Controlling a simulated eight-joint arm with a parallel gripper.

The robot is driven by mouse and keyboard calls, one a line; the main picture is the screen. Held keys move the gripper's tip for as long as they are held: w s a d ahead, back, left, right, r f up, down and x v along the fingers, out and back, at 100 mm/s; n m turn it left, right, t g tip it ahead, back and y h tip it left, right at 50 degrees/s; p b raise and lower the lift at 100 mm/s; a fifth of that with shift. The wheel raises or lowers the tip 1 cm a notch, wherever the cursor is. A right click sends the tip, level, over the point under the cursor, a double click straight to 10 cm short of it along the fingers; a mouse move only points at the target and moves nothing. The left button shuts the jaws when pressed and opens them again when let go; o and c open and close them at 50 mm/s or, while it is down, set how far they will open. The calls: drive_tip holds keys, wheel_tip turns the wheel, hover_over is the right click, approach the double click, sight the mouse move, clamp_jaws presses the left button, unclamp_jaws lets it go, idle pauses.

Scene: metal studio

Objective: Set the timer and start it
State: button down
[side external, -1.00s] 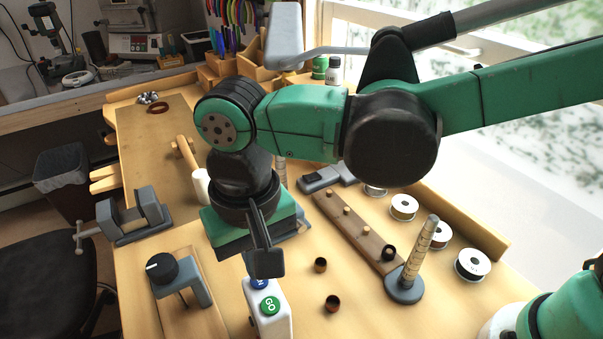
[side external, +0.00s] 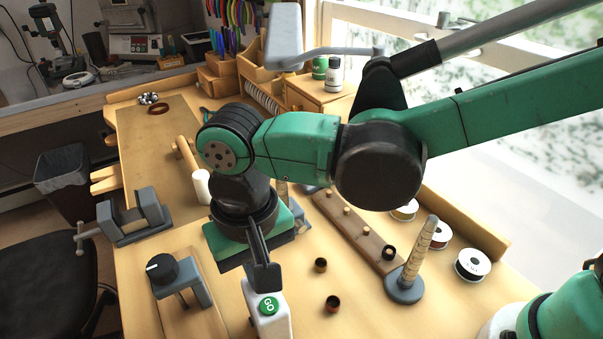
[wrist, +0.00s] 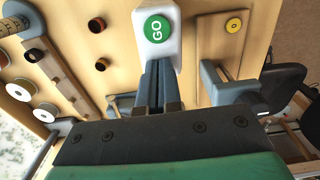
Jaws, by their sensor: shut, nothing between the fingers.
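A white box with a green GO button (side external: 268,305) stands at the front of the bench in the side view. In the wrist view the box's white top (wrist: 164,47) and GO button (wrist: 158,28) face me. My gripper (side external: 264,279) points down, its fingers together and empty, over the end of the box behind GO. In the wrist view the fingertips (wrist: 157,68) lie just below GO. They hide the box's blue button; I cannot tell whether they touch it. A black dial (side external: 161,268) with a white mark sits on a grey bracket left of the box.
A grey post with a wrapped rod (side external: 418,262) stands right of the box. Two small dark rings (side external: 332,303) lie between them. A pegged wooden rail (side external: 350,225) and wire spools (side external: 472,265) are at the right. A grey vise (side external: 135,215) is at the left.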

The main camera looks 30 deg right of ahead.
drive_tip(key=shift+f, duration=0.5)
wheel_tip(320, 180, up, 9)
idle(0.5)
wheel_tip(320, 180, up, 7)
hover_over(270, 305)
drive_tip(key=shift+f, duration=0.15)
wheel_tip(270, 305, down, 14)
drive_tip(key=shift+f, duration=0.1)
idle(0.6)
